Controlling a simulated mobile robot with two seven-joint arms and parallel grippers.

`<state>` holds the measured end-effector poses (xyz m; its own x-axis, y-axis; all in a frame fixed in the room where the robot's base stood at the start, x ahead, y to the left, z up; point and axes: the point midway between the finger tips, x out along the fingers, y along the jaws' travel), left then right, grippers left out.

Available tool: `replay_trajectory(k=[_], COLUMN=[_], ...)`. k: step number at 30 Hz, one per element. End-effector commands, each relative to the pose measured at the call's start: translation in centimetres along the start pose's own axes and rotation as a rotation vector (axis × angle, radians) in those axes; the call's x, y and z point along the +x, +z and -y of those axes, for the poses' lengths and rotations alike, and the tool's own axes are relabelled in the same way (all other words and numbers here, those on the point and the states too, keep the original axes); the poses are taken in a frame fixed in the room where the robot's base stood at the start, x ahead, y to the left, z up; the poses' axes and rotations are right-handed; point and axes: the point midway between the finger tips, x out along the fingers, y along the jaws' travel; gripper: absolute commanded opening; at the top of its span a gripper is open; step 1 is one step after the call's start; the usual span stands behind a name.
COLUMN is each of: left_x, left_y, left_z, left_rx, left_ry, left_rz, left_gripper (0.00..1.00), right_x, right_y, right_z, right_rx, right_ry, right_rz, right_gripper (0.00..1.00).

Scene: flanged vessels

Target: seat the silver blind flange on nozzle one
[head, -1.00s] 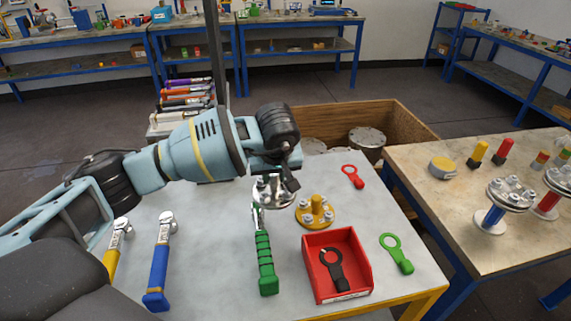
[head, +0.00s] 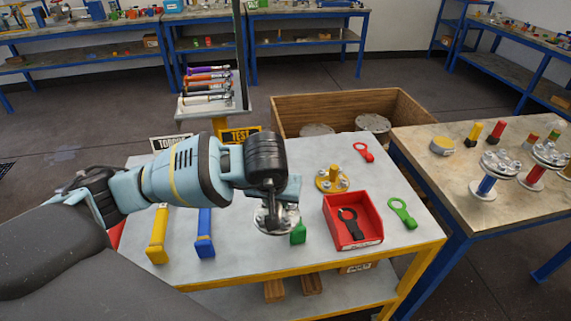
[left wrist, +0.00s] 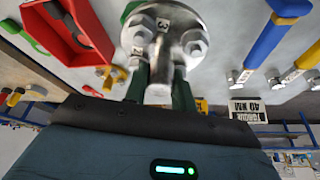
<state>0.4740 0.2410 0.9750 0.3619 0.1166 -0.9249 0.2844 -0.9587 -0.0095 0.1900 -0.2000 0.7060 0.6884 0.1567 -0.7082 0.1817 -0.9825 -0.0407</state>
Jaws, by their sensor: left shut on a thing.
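My left gripper (head: 275,203) is shut on the silver blind flange (head: 264,220), a round metal disc with bolts around its rim. It holds the flange over the front part of the grey table. In the left wrist view the flange (left wrist: 163,42) shows close up, with small number tags beside the bolts, 2 and 3 legible. I cannot read which is nozzle one. My right gripper is not in view.
A yellow flange (head: 329,184), a red bin (head: 368,228) holding a black tool, and red (head: 364,151) and green (head: 403,214) ring tools lie on the grey table. A green-handled wrench (head: 298,235) is partly hidden. Yellow and blue wrenches lie left. A wooden crate (head: 300,110) stands behind.

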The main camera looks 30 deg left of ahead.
Motion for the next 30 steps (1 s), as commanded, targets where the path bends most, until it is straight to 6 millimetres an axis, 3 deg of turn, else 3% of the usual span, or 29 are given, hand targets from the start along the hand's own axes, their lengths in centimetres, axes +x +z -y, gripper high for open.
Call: replay_trajectory(k=[6,12,18,30], left_x=[-0.3,-1.1,-1.5,-1.5], left_y=[6.2,9.9,11.3,11.4], left_z=[0.2,0.4,0.5,0.5], left_rx=[0.14,0.226,0.259,0.261], left_ry=[0.063,0.103,0.12,0.121], left_rz=[-0.003,-0.007,-0.009,-0.01], left_gripper=[0.0,0.0,0.0,0.0], right_x=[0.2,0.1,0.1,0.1], right_y=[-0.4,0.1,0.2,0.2], right_z=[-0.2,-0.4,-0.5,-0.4], right_rx=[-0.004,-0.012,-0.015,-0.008], right_ry=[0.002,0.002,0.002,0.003], right_rz=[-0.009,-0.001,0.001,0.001], right_gripper=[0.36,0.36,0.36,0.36])
